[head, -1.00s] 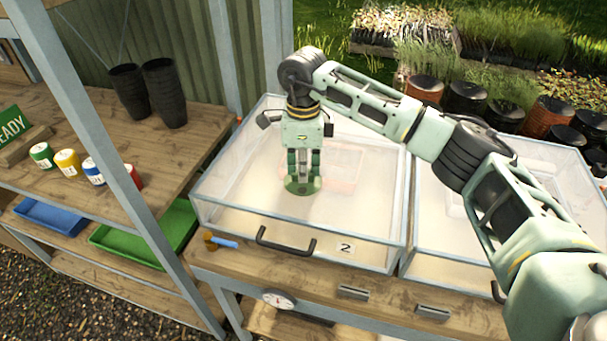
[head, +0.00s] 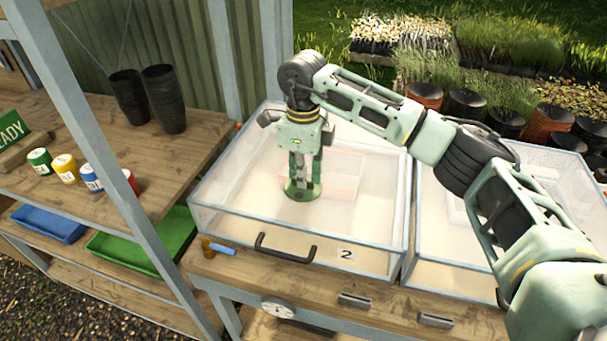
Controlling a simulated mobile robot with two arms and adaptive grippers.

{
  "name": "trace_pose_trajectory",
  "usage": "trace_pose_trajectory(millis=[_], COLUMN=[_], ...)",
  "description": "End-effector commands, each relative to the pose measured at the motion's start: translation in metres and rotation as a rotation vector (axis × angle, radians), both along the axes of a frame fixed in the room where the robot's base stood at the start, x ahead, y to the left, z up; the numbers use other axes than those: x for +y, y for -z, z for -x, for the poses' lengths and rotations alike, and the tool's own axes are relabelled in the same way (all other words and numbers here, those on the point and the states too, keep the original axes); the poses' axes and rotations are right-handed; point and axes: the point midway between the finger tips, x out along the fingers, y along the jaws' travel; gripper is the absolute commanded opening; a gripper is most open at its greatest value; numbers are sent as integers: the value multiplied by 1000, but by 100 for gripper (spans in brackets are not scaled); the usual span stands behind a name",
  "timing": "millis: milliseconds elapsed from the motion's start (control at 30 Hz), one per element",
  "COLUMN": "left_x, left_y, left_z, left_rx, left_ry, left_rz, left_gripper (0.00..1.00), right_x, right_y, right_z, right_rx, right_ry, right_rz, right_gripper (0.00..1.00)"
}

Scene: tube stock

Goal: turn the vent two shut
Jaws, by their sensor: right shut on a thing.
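Vent two is a round green knob (head: 301,195) on the clear lid of the box labelled 2 (head: 346,254). My right gripper (head: 303,178) points straight down over the lid, with its fingers shut on the knob. The fingers hide part of the knob, so I cannot tell how far it is turned or whether the vent is shut. My left gripper is not in view.
The box has a black front handle (head: 285,250). A second clear box (head: 455,262) stands close on the right. A blue-handled tool (head: 222,248) lies at the bench's front left. A shelf (head: 150,200) with colored pots and two dark pots is on the left.

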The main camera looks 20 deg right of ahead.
Motion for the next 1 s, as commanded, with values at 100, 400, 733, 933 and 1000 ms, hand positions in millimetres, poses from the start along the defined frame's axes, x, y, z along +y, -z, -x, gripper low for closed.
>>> trace_pose_trajectory(millis=[100,400,733,933,1000], left_x=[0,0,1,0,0], left_y=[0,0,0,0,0], left_z=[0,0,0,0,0], left_rx=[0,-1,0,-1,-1], left_ry=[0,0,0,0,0], left_rz=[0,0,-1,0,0], left_gripper=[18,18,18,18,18], right_x=[0,0,0,1,1], right_y=[-2,0,-23,-66,-80], right_z=[-1,0,-1,-1,-1], right_rx=[-5,-2,-5,-6,-5], right_ry=[2,1,0,0,0], right_rz=[-3,-1,-2,-1,-2], right_gripper=[17,28,28,28,28])
